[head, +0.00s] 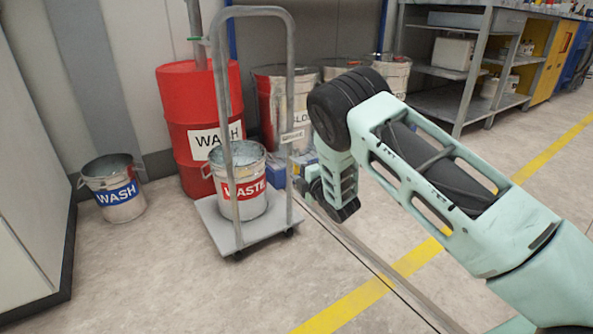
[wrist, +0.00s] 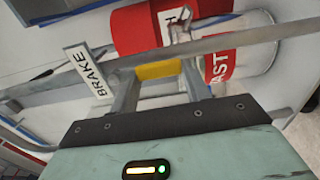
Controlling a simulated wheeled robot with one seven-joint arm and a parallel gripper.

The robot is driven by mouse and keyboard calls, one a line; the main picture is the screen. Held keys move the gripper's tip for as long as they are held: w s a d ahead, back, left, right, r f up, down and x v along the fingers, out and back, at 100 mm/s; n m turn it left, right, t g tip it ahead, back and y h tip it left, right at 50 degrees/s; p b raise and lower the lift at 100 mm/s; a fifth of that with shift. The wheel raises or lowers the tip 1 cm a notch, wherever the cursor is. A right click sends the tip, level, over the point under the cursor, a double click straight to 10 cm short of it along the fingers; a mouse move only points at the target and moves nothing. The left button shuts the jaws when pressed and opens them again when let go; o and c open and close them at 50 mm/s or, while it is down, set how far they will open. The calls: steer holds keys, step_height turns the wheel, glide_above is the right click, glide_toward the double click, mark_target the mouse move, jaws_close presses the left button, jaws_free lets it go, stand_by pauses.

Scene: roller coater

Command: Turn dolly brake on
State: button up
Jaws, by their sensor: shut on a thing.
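The dolly (head: 278,222) has a grey flat platform and a tall grey tube handle. In the wrist view a white plate marked BRAKE (wrist: 89,72) sits by the grey tube (wrist: 225,40); the plate's writing is too small to read in the head view (head: 292,136). My gripper (wrist: 158,78) is at the right upright of the handle, just below the plate. Its two fingers are closed on a yellow brake lever grip (wrist: 160,70). The lever's far end and pivot are not clear. In the head view my wrist partly hides this spot.
A bucket marked WASTE (head: 240,190) stands on the platform. A bucket marked WASH (head: 115,190) stands on the floor at left. A red drum (head: 195,120) and other drums (head: 272,85) stand behind. Shelving (head: 455,73) is at back right. The floor in front is clear.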

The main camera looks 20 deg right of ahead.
steer(key=shift+d, duration=0.1)
steer(key=o, duration=1.4)
steer(key=p+v, duration=0.7)
steer(key=v, duration=1)
steer(key=shift+s+d, duration=0.1)
steer(key=shift+s, duration=0.1)
